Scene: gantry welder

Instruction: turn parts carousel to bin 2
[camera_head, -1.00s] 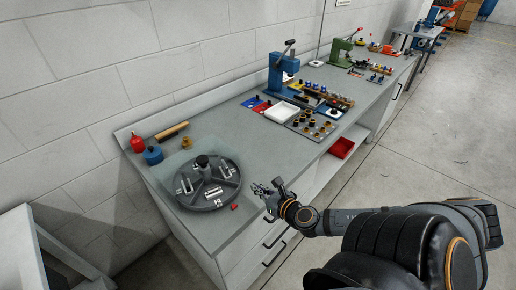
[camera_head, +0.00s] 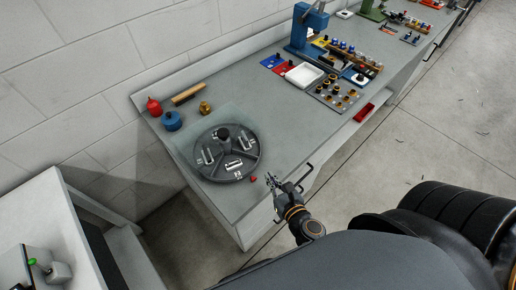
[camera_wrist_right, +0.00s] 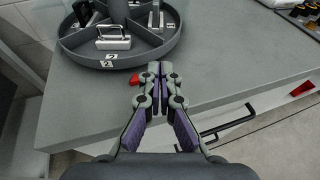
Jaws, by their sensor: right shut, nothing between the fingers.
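The parts carousel (camera_head: 213,174) is a round dark grey tray with raised dividers and a central knob, near the front corner of the bench. Its bins hold metal clip-like parts. In the right wrist view the carousel (camera_wrist_right: 150,53) is at the top, and a bin with one metal part (camera_wrist_right: 113,42) faces me with a "2" label (camera_wrist_right: 108,64) on the rim. My right gripper (camera_head: 271,180) is shut and empty, just off the carousel's right front side; its fingertips also show in the wrist view (camera_wrist_right: 154,68). I cannot tell if they touch the rim. My left gripper is not in view.
A small red piece (camera_head: 253,179) lies between carousel and gripper. Red (camera_head: 154,107) and blue (camera_head: 172,121) containers and a brass part (camera_head: 205,107) stand behind. The bench between is clear.

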